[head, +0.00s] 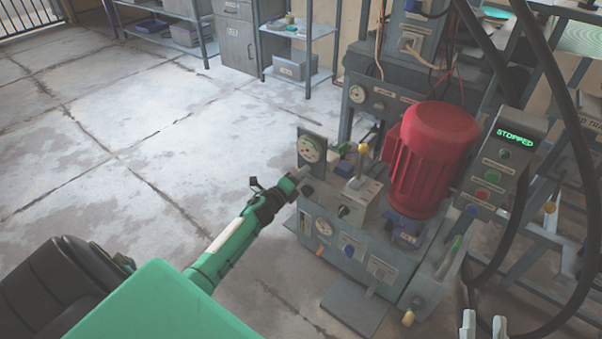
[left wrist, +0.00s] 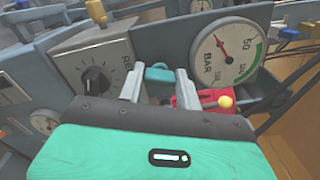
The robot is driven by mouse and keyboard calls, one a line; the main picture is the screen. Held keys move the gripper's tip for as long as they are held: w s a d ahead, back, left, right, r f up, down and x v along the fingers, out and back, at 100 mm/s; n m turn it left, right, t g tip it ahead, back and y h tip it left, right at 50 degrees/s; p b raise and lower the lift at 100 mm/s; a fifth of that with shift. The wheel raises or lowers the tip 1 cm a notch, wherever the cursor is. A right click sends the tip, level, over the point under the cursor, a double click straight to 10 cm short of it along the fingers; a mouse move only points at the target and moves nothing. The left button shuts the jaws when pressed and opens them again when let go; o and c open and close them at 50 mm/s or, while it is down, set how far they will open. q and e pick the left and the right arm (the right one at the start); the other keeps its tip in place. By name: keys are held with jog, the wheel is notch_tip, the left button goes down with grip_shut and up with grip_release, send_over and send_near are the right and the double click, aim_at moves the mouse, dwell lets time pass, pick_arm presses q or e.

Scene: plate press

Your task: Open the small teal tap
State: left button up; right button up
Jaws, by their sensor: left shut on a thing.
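The small teal tap (left wrist: 158,73) shows its handle between the two fingers of my left gripper (left wrist: 160,87) in the left wrist view. My left gripper is shut on it. In the head view my left gripper (head: 299,173) reaches the left side of the grey press unit, just below a round gauge; there the gripper hides the tap. My right gripper (head: 484,327) shows only its two pale fingertips at the bottom edge of the head view, spread apart with nothing seen between them.
A pressure gauge (left wrist: 228,51) and a black knob (left wrist: 96,80) flank the tap closely. A red-and-yellow valve (left wrist: 212,99) sits just right of the fingers. A red motor (head: 430,160) stands behind, and a panel (head: 508,132) reads STOPPED. Floor at left is clear.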

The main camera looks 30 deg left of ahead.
pick_arm(q)
jog(key=shift+n+p, duration=0.9)
jog(key=shift+n, duration=1.3)
pick_arm(e)
jog(key=s+a+f+g, duration=0.2)
jog(key=f+g, duration=0.3)
jog(key=f, duration=0.4)
jog(key=shift+s+a+f+g, duration=0.2)
jog(key=shift+s+g, duration=0.2)
jog(key=shift+s, duration=0.2)
pick_arm(q)
jog(key=shift+f, duration=0.1)
jog(key=o, duration=1)
jog(key=shift+a, duration=0.1)
jog(key=s, duration=0.4)
jog(key=s+p, duration=0.1)
jog(key=s, duration=0.4)
jog(key=s+a+p, duration=0.1)
jog(key=s, duration=0.3)
jog(key=shift+s, duration=0.4)
pick_arm(e)
jog(key=d+f+g+h, duration=0.1)
jog(key=s+d+f+g, duration=0.1)
jog(key=g, duration=0.1)
jog(key=shift+s+f+n+h, duration=0.2)
jog(key=shift+f+n+h, duration=0.1)
jog(key=shift+h, duration=0.1)
